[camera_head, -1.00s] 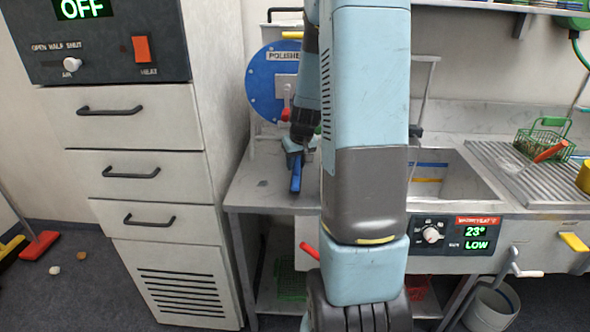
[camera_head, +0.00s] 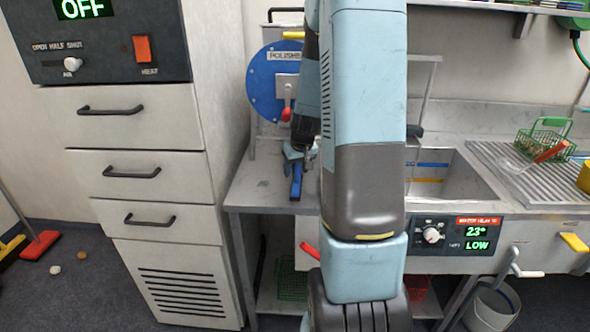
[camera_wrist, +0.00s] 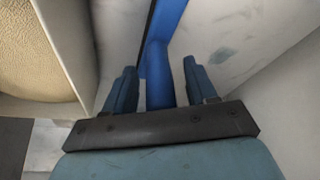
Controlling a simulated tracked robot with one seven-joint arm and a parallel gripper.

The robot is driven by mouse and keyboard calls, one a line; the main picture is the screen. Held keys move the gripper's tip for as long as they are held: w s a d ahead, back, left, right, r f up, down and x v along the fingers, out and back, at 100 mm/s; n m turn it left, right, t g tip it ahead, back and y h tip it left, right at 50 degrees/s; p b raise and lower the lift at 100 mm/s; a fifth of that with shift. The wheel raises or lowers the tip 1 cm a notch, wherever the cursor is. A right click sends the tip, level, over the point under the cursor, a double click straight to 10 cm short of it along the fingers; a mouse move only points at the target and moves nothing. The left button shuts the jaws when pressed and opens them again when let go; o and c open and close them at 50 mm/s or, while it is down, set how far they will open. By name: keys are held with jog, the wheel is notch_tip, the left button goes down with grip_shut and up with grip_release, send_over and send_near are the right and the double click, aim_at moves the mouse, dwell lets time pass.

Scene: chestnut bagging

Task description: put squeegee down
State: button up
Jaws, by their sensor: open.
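The blue squeegee (camera_head: 296,182) lies on the left end of the steel counter (camera_head: 262,185), below the blue disc marked POLISHER. My gripper (camera_head: 298,158) is low over the counter at the squeegee's far end, partly hidden behind my arm. In the wrist view, the squeegee's blue handle (camera_wrist: 158,72) runs between the two fingers of my gripper (camera_wrist: 161,80). The fingers stand apart, with a gap on each side of the handle. The end of the handle is hidden by the gripper body.
The polisher (camera_head: 268,85) stands behind the counter, close to my gripper. A tall drawer cabinet (camera_head: 150,135) stands left of the counter. The sink (camera_head: 450,180) is to the right, with a green basket (camera_head: 541,145) on the drainer. Bare counter lies left of the squeegee.

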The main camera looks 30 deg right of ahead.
jog(key=d+v, duration=0.1)
jog(key=v, duration=1)
jog(key=s+a+r+n+t, duration=0.1)
jog(key=s+a+r, duration=0.85)
jog(key=a, duration=0.25)
jog(key=s+a+r, duration=0.2)
jog(key=s+a, duration=0.1)
jog(key=s, duration=0.3)
jog(key=s+a+r, duration=0.2)
jog(key=s+a, duration=0.2)
jog(key=s, duration=0.2)
jog(key=shift+s+a+r+n+t+y, duration=0.2)
jog(key=shift+a+r+n+t+y, duration=0.1)
jog(key=shift+r+t, duration=0.1)
jog(key=shift+s, duration=0.1)
